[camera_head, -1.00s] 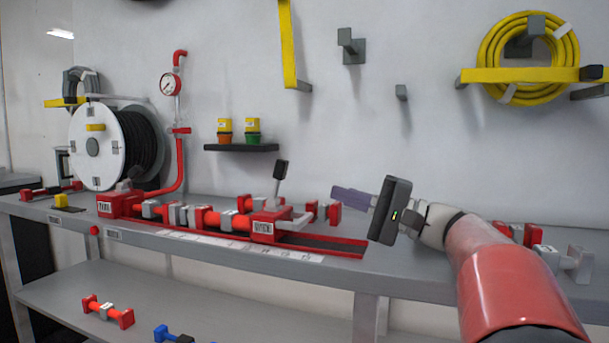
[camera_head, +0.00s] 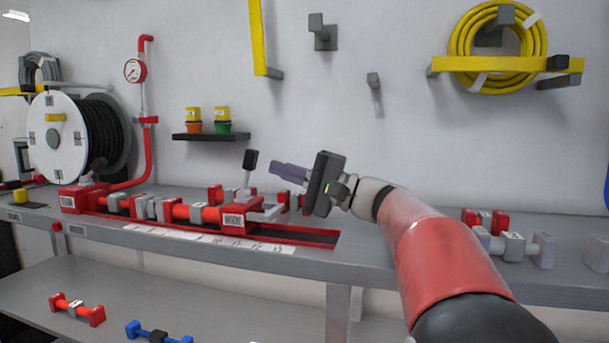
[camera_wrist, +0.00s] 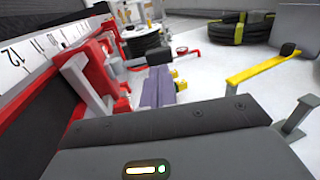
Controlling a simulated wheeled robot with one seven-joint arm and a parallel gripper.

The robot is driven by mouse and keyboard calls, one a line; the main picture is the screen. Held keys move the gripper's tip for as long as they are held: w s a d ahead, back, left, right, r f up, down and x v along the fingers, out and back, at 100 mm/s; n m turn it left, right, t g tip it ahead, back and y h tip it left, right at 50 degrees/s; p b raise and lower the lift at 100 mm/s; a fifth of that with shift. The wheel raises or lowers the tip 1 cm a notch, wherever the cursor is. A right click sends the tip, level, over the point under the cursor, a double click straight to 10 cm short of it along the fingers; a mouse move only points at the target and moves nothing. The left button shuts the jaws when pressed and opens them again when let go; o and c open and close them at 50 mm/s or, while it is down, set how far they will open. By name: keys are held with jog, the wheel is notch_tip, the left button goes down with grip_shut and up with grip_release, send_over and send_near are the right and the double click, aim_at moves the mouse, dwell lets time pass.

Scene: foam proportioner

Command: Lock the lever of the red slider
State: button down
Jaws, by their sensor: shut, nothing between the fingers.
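The red slider (camera_head: 240,218) sits at the right end of the red rail assembly on the bench. Its lever (camera_head: 250,161) stands nearly upright, with a black grip on a light stem. My gripper (camera_head: 274,168), with purple fingers, is just right of the lever's black grip in the head view and appears apart from it. The fingers are shut and empty. In the wrist view the closed purple fingers (camera_wrist: 160,82) point away over the bench, with red and grey slider parts (camera_wrist: 92,70) to their left.
The red rail (camera_head: 305,236) extends right of the slider, with a numbered scale strip (camera_head: 205,239) in front. A fixed red block (camera_head: 75,198) is at the left end. Grey and red fittings (camera_head: 512,245) lie at right. A small shelf (camera_head: 212,136) is on the wall behind.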

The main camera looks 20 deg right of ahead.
aim_at(249, 173)
jog(key=shift+x, duration=1.4)
jog(key=shift+r+p, duration=0.1)
jog(key=shift+p, duration=0.2)
